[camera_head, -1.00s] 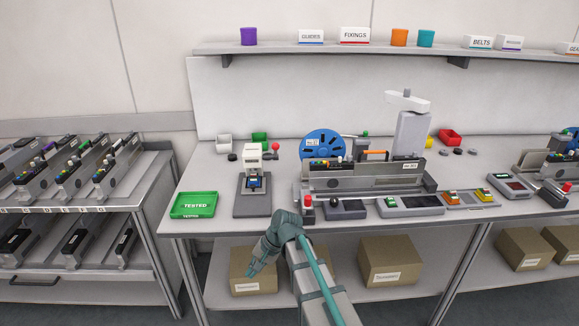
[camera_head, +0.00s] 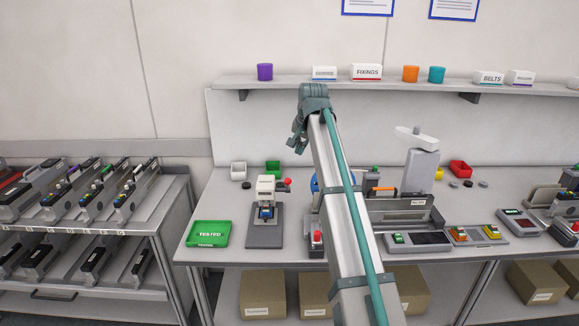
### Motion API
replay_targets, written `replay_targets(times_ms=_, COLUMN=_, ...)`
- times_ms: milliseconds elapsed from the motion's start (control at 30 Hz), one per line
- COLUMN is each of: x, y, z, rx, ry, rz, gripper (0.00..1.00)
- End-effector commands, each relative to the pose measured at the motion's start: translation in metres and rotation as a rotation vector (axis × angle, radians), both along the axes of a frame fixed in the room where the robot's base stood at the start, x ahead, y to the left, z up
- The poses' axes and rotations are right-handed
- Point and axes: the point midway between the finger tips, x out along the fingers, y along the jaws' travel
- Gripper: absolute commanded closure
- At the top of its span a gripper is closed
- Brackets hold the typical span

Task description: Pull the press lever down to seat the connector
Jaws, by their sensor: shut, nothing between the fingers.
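The small white press (camera_head: 265,186) stands on a dark base plate (camera_head: 265,236) on the bench, left of my arm. Its lever ends in a red ball knob (camera_head: 287,182) that sticks out at the right of the press head. A blue part (camera_head: 266,212), perhaps the connector in its holder, sits under the head; how it is seated cannot be told. My gripper (camera_head: 298,148) is shut and empty. It hangs at the end of my raised arm, in the picture above and slightly right of the red knob, apart from it.
A green TESTED tray (camera_head: 208,233) lies left of the press. My arm hides part of the blue reel (camera_head: 315,184) and the fixture (camera_head: 400,210) to the right. A shelf (camera_head: 350,82) with labelled boxes runs along the wall above. A feeder trolley (camera_head: 130,225) stands at the left.

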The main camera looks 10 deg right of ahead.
Motion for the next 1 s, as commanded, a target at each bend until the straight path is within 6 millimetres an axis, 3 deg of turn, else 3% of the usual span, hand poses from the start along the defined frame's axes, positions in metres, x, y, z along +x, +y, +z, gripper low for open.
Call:
replay_targets(times_ms=100, x=0.003, y=-0.007, z=0.012, rx=-0.015, ry=-0.007, rz=-0.010, gripper=1.00)
replay_targets(times_ms=567, x=0.005, y=-0.007, z=0.007, rx=-0.015, ry=-0.007, rz=-0.010, gripper=1.00)
replay_targets(times_ms=767, x=0.015, y=-0.006, z=-0.012, rx=-0.015, ry=-0.004, rz=-0.010, gripper=1.00)
replay_targets(times_ms=1000, x=0.036, y=-0.004, z=-0.053, rx=-0.015, ry=-0.004, rz=-0.010, gripper=1.00)
